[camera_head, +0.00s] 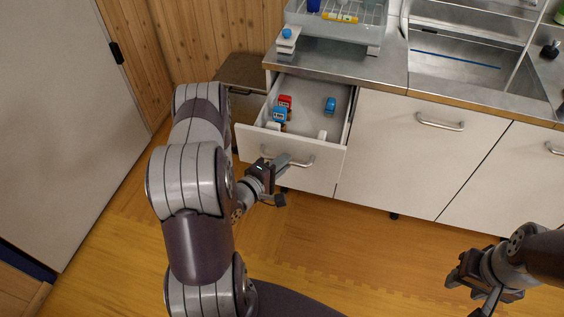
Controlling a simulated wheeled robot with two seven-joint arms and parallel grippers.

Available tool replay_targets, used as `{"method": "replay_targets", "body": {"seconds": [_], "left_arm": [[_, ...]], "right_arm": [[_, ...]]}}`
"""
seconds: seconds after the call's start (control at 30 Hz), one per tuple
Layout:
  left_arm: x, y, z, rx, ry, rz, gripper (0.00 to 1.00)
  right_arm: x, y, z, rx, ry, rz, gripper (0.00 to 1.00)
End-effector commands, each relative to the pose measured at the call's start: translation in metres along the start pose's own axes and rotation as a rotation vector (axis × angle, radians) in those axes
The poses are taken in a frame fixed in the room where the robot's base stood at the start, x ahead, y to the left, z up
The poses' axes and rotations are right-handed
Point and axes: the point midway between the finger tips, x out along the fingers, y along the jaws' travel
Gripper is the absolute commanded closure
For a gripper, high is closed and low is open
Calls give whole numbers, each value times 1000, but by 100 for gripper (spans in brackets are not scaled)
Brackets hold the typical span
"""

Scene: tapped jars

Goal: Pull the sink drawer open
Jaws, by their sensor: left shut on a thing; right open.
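The sink drawer (331,168) is white and stands pulled out from the counter, so its inside shows. Several small things lie in it, among them a red and a blue item at the left and a blue item (330,104) near the back. A bar handle (303,163) is on its front. My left gripper (281,169) is at the left part of this handle and shut on it. My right gripper (472,287) is open and empty, low at the right, well away from the drawer and above the floor.
Closed white cupboard doors (399,151) with bar handles are right of the drawer. The metal counter (340,66) holds a rack (349,33) and a sink (455,62). A wooden wall and a grey door (70,120) stand left. The yellow floor (330,240) is clear.

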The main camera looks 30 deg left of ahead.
Motion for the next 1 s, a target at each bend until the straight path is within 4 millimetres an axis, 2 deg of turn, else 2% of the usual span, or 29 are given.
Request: {"method": "replay_targets", "body": {"seconds": [0.03,0.1,0.47,0.57,0.8,0.9,1.0], "left_arm": [[0,0,0,0,1,-1,83],[0,0,0,0,1,-1,61],[-5,0,-1,-1,2,-1,61],[-20,0,-2,-3,5,-2,61],[-85,1,-2,-5,11,0,61],[-106,1,-2,-4,9,1,61],[-119,0,-2,-3,6,0,61]], "right_arm": [[0,0,0,0,0,0,57],[0,0,0,0,0,0,57],[0,0,0,0,0,0,57],[-2,0,0,0,0,0,57],[-6,0,-1,0,0,0,57],[-7,0,-1,0,0,0,57],[-7,0,-1,0,0,0,57]]}}
